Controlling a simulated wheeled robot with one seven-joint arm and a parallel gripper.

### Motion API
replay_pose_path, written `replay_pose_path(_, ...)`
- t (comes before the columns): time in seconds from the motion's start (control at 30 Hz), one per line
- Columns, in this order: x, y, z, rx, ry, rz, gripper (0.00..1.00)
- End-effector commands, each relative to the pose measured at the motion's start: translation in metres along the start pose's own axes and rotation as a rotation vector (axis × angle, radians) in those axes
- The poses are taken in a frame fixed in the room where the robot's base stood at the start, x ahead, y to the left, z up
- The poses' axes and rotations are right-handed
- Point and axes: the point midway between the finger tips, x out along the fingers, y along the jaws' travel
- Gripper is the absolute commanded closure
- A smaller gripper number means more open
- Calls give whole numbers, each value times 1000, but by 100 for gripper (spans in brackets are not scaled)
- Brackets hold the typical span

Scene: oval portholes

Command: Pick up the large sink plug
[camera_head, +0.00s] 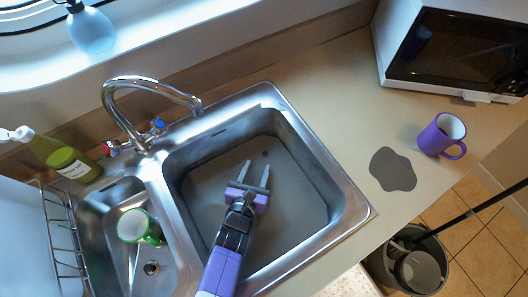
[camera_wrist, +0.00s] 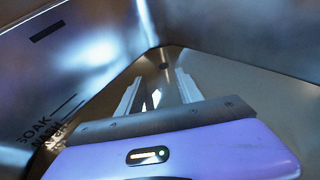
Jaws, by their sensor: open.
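My gripper (camera_head: 256,166) is inside the large sink basin (camera_head: 296,205), its two fingers apart and nothing between them. A small dark round spot (camera_head: 264,153) lies on the basin floor just beyond the fingertips. It also shows in the wrist view (camera_wrist: 163,66), past and between the fingertips (camera_wrist: 159,77). It is too small to tell whether it is the large sink plug or the drain hole. I cannot make out the plug clearly anywhere else. Whether the fingertips touch the floor is unclear.
Steel basin walls surround my gripper. The small basin at left holds a green mug (camera_head: 140,227) near its drain (camera_head: 151,268). The faucet (camera_head: 135,95) arches at the back. A purple mug (camera_head: 441,134), a dark puddle (camera_head: 393,169) and a microwave (camera_head: 455,50) are right.

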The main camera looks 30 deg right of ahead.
Motion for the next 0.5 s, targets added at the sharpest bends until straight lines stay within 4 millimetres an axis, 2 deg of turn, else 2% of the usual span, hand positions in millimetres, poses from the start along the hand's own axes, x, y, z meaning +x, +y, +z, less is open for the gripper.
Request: replay_pose_path(0.5,62,-8,-1,-2,-2,1,57)
